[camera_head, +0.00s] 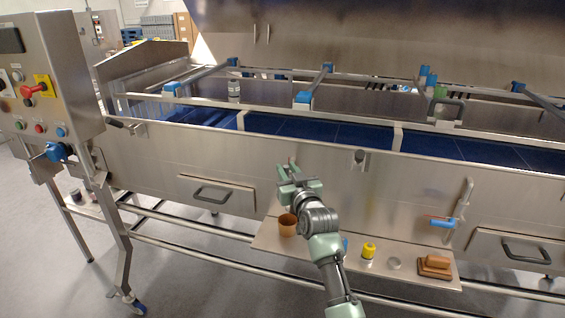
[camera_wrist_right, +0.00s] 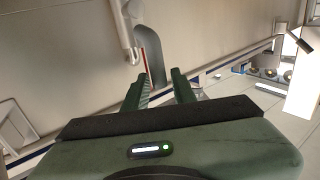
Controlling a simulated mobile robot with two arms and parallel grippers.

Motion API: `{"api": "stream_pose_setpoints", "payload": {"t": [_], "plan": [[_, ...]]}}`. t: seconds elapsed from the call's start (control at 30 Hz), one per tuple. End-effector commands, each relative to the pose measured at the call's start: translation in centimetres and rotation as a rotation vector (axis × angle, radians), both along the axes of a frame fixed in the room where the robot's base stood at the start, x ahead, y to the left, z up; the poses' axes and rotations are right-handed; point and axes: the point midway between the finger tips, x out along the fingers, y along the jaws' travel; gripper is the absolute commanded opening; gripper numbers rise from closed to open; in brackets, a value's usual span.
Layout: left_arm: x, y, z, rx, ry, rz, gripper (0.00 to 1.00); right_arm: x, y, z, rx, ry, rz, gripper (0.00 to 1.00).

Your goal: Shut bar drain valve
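A valve with a steel pipe and a blue horizontal handle (camera_head: 441,223) is on the front panel at the right in the head view. My right gripper (camera_head: 290,172) is well to its left, in front of the panel. A small reddish upright part (camera_head: 292,161) shows just beyond its fingers. I cannot tell which fitting is the bar drain valve. My left gripper is not in view.
A shelf (camera_head: 330,252) below holds a brown cup (camera_head: 287,225), a yellow-capped item (camera_head: 369,250) and a brown brush-like block (camera_head: 435,266). Drawer handles (camera_head: 212,195) stick out from the panel. A control box (camera_head: 45,75) stands at the left. The blue conveyor belt (camera_head: 320,132) runs behind the panel.

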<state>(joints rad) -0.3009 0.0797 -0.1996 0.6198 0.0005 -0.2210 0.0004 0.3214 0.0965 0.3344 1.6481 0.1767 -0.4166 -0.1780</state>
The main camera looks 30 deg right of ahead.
Motion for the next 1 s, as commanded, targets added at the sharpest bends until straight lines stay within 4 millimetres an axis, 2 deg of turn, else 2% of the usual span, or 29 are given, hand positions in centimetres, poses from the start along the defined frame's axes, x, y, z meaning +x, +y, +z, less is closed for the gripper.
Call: {"api": "stream_pose_setpoints", "payload": {"t": [0.1, 0.3, 0.67, 0.77, 1.0], "plan": [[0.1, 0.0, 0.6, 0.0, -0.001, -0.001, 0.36, 1.7, -0.5, 0.2, 0.001, 0.002, 0.0, 0.26], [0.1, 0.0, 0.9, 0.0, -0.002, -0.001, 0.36, 3.4, -0.9, 0.0, 0.0, 0.002, 0.001, 0.26], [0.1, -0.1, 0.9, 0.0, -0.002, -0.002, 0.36, 3.8, -1.0, -0.1, 0.0, 0.002, 0.0, 0.26], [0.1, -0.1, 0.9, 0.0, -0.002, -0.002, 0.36, 3.8, -1.0, -0.1, 0.0, 0.002, 0.0, 0.01], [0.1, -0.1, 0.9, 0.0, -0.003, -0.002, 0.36, 3.8, -1.1, -0.1, 0.0, 0.002, 0.0, 0.0]]}}
